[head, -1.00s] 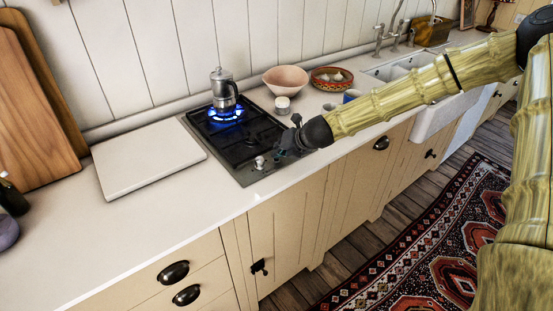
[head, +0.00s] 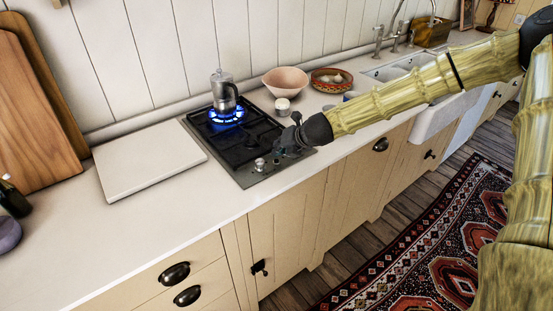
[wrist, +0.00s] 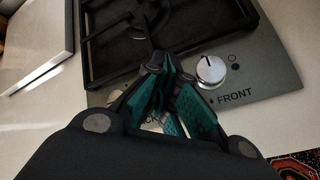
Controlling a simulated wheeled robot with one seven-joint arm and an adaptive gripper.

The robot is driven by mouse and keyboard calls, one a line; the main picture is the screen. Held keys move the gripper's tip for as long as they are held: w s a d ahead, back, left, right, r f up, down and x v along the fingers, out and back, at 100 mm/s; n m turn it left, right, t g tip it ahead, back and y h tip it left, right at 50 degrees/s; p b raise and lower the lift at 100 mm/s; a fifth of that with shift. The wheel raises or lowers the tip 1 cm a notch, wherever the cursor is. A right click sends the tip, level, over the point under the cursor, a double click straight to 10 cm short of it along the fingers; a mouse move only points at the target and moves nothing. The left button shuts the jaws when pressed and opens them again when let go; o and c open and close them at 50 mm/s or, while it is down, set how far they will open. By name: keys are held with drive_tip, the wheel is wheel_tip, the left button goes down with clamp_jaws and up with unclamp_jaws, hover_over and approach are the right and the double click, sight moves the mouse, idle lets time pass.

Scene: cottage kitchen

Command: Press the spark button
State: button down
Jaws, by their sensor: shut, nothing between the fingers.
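The gas hob (head: 237,143) is set in the worktop, with a blue flame (head: 227,116) burning on its back burner under a moka pot (head: 224,90). One control knob (head: 260,163) shows at the hob's front left. In the wrist view a silver knob (wrist: 210,70) stands beside my fingers, with the printed word FRONT near it. My gripper (head: 283,149) is shut and empty, low over the hob's front control strip. Its teal finger pads (wrist: 168,82) point down at the strip. The spark button is not visible; my fingers cover that part of the strip.
A white board (head: 148,160) lies left of the hob. A pink bowl (head: 285,82), a small white jar (head: 282,107) and a patterned bowl (head: 331,79) stand right of it. The sink (head: 430,110) is further right. The front worktop is clear.

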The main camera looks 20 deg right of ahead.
wheel_tip(320, 180, up, 5)
drive_tip(key=p, duration=0.3)
drive_tip(key=shift+r, duration=0.1)
idle(0.8)
